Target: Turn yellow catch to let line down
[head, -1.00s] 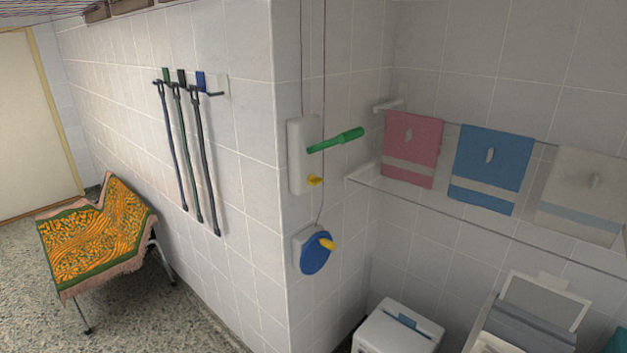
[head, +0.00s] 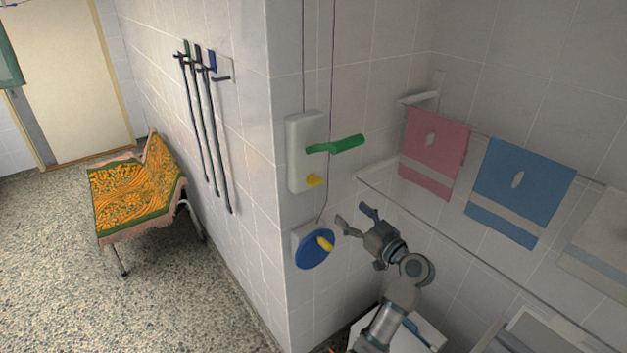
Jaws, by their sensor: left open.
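A white wall box (head: 303,150) carries a green handle (head: 336,145) pointing right and a small yellow catch (head: 314,181) near its bottom. Below it, a blue disc (head: 311,252) with a yellow knob (head: 325,243) sits on a pale wall plate. A thin dark line (head: 332,60) runs from above down past the box to the disc. A second thin line enters the box top. My left gripper (head: 353,212) is open and empty, right of the disc and lower than the yellow catch, apparently touching neither. My right gripper is out of view.
A white bin (head: 428,328) stands below, partly behind my arm. Long tools (head: 203,130) hang on the left wall. A draped bench (head: 135,190) stands left; the floor before it is clear.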

